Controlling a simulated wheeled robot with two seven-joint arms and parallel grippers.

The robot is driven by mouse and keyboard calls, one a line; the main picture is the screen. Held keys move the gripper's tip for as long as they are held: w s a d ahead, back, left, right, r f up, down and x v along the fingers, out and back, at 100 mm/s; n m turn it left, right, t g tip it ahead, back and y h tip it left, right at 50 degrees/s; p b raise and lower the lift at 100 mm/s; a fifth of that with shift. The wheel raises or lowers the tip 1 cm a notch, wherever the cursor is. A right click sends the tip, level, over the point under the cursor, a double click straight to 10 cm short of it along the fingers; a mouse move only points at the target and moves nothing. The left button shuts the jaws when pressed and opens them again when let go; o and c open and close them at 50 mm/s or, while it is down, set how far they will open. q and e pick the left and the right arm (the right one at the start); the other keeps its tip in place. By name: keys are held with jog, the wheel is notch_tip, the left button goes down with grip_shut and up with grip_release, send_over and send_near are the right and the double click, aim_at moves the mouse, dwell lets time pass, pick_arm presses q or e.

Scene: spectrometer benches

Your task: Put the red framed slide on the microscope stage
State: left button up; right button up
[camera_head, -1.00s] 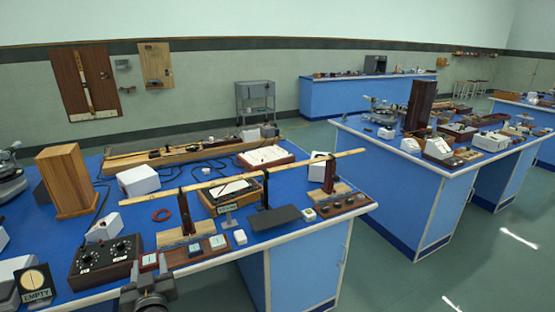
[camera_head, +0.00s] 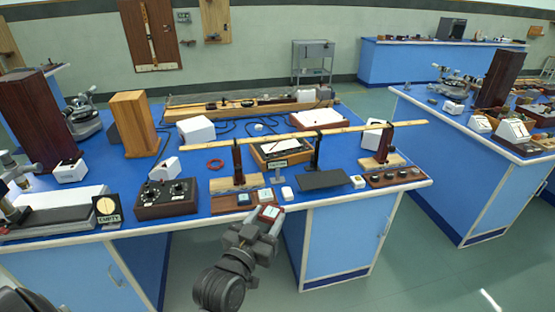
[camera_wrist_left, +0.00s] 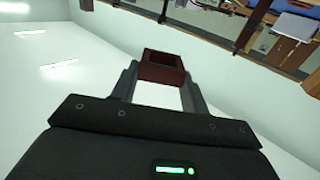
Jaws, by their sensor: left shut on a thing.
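The red framed slide (camera_head: 269,212) is between the fingers of my left gripper (camera_head: 266,218), just off the bench's front edge in the head view. In the left wrist view the dark red frame (camera_wrist_left: 162,67) sits between both fingertips, its open middle visible. My left gripper is shut on it. A microscope (camera_head: 18,180) stands at the far left, partly cut off by the picture edge; I cannot make out its stage clearly. Another microscope (camera_head: 82,118) stands farther back at left. My right gripper is not in view.
A wooden slide tray (camera_head: 232,209) lies at the bench front, behind my gripper. A long wooden beam (camera_head: 345,130) crosses the bench on stands. The floor in front is free.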

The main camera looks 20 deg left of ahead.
pick_arm(q)
jog(key=shift+w+a+r, duration=0.1)
jog(key=shift+a+r, duration=0.1)
jog(key=a+f+n+g+y, duration=0.1)
jog(key=a+f+n+y, duration=0.1)
jog(key=a+y, duration=0.3)
jog(key=s+a+f+n+g+y, duration=0.1)
jog(key=a+n+y, duration=0.4)
jog(key=a, duration=0.8)
jog(key=shift+f+g+y, duration=0.35)
jog(key=shift+g+y, duration=0.05)
jog(key=shift+g, duration=0.4)
